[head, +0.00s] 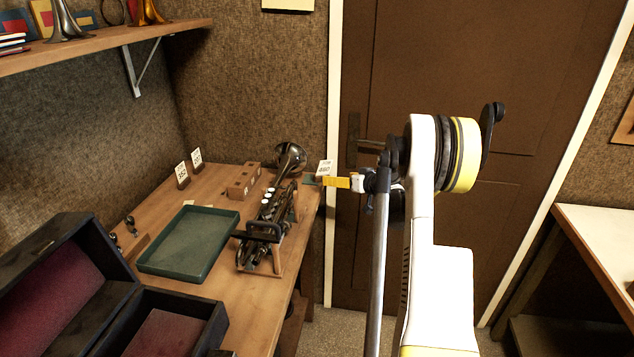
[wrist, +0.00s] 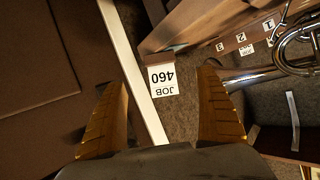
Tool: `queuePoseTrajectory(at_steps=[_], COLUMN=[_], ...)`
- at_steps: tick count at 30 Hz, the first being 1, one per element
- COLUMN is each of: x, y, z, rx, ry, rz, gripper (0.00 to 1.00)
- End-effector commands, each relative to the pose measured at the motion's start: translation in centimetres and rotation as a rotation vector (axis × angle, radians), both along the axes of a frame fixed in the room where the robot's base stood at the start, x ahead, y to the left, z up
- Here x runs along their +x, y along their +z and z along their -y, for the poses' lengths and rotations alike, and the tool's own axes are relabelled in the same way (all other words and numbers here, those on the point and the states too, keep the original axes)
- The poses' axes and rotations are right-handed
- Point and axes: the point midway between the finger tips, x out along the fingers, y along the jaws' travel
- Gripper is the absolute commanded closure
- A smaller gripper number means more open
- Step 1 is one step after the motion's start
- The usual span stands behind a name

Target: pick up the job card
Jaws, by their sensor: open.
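The job card is a white card printed "JOB 460" (wrist: 163,82). In the wrist view it appears upside down, between my fingers in the picture and beyond their tips, against a small wooden block. In the head view the card (head: 324,167) stands upright at the bench's far right corner, just left of my gripper (head: 340,182). My gripper also shows in the wrist view (wrist: 162,92), its two yellow fingers spread wide with nothing between them. The card's lower part is partly hidden by the finger in the head view.
A dark horn (head: 268,215) rests in a stand left of the card, beside a wooden block (head: 245,182) with numbers. A green tray (head: 150,268) and an open red-lined case (head: 215,318) fill the bench's left. A brown door (head: 500,230) is behind my arm.

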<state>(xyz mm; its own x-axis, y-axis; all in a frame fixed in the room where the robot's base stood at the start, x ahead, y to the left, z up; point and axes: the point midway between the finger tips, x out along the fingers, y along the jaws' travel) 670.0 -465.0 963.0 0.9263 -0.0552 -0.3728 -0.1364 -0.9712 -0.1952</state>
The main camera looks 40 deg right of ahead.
Motion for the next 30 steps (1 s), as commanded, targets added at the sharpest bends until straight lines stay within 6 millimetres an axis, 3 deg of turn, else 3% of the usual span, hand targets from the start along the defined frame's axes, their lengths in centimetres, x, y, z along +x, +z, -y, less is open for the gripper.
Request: queuePoseTrajectory(at_steps=[9,14,22,29,30], x=[4.4,5.6,9.2,9.6,9.6], y=[-2.0,-2.5,-4.2,-4.1,-4.1], z=[0.2,0.1,0.2,0.3,0.3], rx=[0.000,0.000,-0.001,0.000,0.000], ry=[0.001,0.003,0.003,0.002,0.002], rz=[-0.001,-0.002,-0.003,-0.002,-0.002], gripper=[0.17,0.17,0.17,0.17,0.22])
